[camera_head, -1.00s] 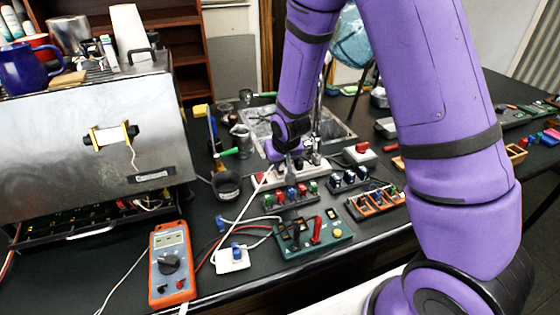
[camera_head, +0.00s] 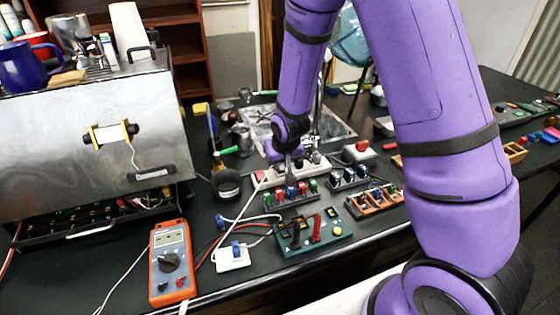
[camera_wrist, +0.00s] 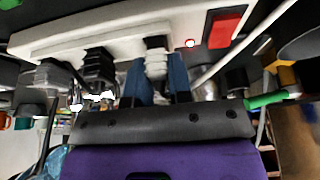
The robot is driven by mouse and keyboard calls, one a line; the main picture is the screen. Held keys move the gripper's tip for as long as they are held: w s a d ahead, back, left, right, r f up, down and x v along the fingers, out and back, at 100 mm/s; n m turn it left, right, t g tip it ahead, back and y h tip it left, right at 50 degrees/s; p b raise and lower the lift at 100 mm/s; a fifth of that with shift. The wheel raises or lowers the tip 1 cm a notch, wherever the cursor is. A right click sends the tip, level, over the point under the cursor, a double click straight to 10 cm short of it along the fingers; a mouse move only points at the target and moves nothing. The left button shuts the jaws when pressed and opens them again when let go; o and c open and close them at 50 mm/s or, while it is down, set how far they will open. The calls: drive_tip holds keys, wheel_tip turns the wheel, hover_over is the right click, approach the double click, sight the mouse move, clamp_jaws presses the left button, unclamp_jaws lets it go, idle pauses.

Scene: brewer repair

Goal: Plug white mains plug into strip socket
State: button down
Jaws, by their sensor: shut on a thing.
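The white power strip (camera_head: 318,163) lies on the bench behind the terminal blocks. It also fills the top of the wrist view (camera_wrist: 65,38), with a red switch (camera_wrist: 222,30) and a lit red lamp. My gripper (camera_head: 289,172) reaches down to the strip. In the wrist view its dark blue fingers (camera_wrist: 158,82) are shut on the white mains plug (camera_wrist: 156,62), which is against or very close to the strip's socket face. Whether its pins are fully in is hidden. Black plugs (camera_wrist: 98,65) sit in the strip beside it.
A green terminal board (camera_head: 312,236), an orange multimeter (camera_head: 170,262) and a white box with a blue connector (camera_head: 233,258) lie in front. Terminal blocks (camera_head: 291,194) stand close before the strip.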

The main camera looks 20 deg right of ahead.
drive_tip(key=shift+f, duration=0.3)
idle(0.8)
drive_tip(key=c, duration=1)
unclamp_jaws()
drive_tip(key=shift+o, duration=0.2)
drive_tip(key=v, duration=1)
drive_tip(key=shift+r, duration=0.4)
drive_tip(key=shift+s, duration=0.15)
